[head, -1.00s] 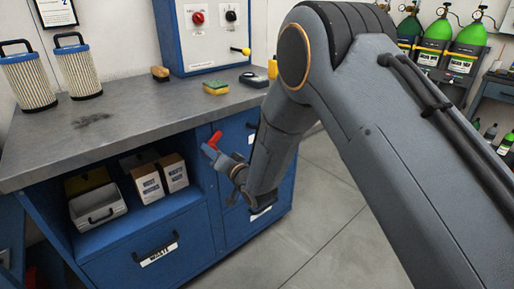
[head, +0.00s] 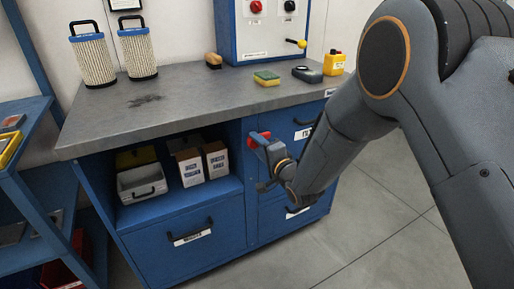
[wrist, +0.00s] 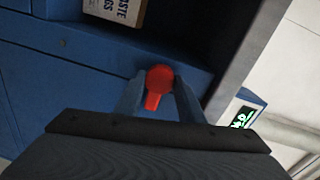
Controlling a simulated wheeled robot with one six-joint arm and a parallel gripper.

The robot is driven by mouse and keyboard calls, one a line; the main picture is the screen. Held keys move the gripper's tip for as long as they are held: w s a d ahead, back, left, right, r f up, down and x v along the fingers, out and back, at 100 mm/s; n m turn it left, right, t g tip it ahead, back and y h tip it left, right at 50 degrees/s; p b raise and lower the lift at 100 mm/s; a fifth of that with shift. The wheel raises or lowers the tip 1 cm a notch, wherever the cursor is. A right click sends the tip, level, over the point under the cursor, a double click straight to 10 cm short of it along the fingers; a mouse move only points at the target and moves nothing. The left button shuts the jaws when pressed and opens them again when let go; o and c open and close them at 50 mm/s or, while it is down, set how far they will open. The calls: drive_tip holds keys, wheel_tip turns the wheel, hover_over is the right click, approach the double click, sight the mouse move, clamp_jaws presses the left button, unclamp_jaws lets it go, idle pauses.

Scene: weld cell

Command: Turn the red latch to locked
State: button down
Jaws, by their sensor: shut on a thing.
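The red latch (head: 257,138) is on the blue front of the workbench cabinet, on the upright beside the open shelf. In the wrist view the latch (wrist: 158,80) shows a round head with a short handle running down toward my gripper. My gripper (head: 264,143) is at the latch, with its fingers hiding part of it in the head view. In the wrist view the fingers of my gripper (wrist: 158,98) stand on either side of the latch handle, shut on it. I cannot tell from these views whether the latch is at locked.
The grey benchtop (head: 205,97) holds two filters, a brush, a sponge (head: 266,78) and a yellow bottle (head: 334,63). The open shelf holds a grey bin (head: 141,184) and white boxes. A blue rack (head: 28,190) stands at left. The floor at right is clear.

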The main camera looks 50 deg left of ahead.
drive_tip(key=shift+s+f, duration=0.15)
drive_tip(key=shift+s, duration=0.2)
drive_tip(key=c, duration=1.6)
unclamp_jaws()
drive_tip(key=o, duration=0.4)
drive_tip(key=shift+s+a, duration=0.1)
drive_tip(key=shift+a, duration=0.05)
drive_tip(key=shift+w, duration=0.2)
drive_tip(key=shift+d, duration=0.5)
drive_tip(key=v, duration=0.7)
